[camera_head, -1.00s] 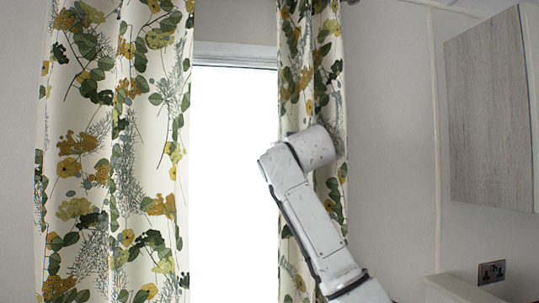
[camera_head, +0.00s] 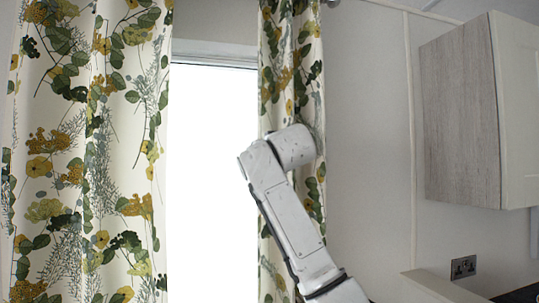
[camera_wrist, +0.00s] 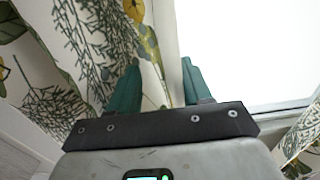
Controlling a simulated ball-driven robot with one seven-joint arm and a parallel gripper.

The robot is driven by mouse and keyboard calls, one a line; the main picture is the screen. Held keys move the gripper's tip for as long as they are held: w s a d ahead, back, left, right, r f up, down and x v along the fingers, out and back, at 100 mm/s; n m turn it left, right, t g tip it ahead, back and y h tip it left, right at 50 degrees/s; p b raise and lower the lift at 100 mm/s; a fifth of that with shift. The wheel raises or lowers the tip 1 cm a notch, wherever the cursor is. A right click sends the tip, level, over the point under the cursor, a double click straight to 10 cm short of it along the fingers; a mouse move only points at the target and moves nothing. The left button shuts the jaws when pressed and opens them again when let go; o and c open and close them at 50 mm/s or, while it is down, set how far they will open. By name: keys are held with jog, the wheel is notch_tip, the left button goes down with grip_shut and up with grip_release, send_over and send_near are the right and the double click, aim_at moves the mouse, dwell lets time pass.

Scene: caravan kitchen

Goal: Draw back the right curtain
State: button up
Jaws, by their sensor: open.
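The right curtain (camera_head: 271,60), cream with green and yellow leaf print, hangs along the right side of the bright window in the head view. My white arm crosses in front of its lower half, and my gripper is outside that view. In the wrist view my gripper (camera_wrist: 158,82) shows two teal fingers spread apart. Patterned curtain cloth (camera_wrist: 85,40), seemingly the right curtain, fills the left side around the left finger. Its pale edge runs between the fingers, beside the right finger; I cannot tell whether they touch.
The left curtain (camera_head: 85,150) hangs on the other side of the window (camera_head: 212,170). A wood-front wall cupboard (camera_head: 460,115) is at upper right, with a socket (camera_head: 463,267) below it. A pale ledge (camera_head: 432,285) is at lower right. Bare wall lies between curtain and cupboard.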

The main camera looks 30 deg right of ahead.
jog(key=b+v, duration=0.3)
jog(key=v, duration=0.7)
jog(key=a+f+n+g+y, duration=0.1)
jog(key=a+f+g+y, duration=0.15)
jog(key=f, duration=1.55)
jog(key=a+f+g+y, duration=0.1)
jog(key=f+g, duration=0.2)
jog(key=f, duration=1.6)
jog(key=s+a+f+g+y, duration=0.1)
jog(key=s+f+g, duration=0.1)
jog(key=s+f, duration=0.6)
jog(key=s+a+f+g, duration=0.2)
jog(key=s+f, duration=0.2)
jog(key=f, duration=0.7)
jog(key=s+f+g, duration=0.2)
jog(key=s+f, duration=0.4)
jog(key=s, duration=0.5)
jog(key=s+a+f+n+g, duration=0.1)
jog(key=s+f+g, duration=0.1)
jog(key=s+f, duration=0.4)
jog(key=s+a+f+n+g, duration=0.1)
jog(key=s+f, duration=0.6)
jog(key=s, duration=0.8)
jog(key=shift+s+g+y, duration=0.35)
jog(key=shift+g+y, duration=0.1)
jog(key=shift+g, duration=0.4)
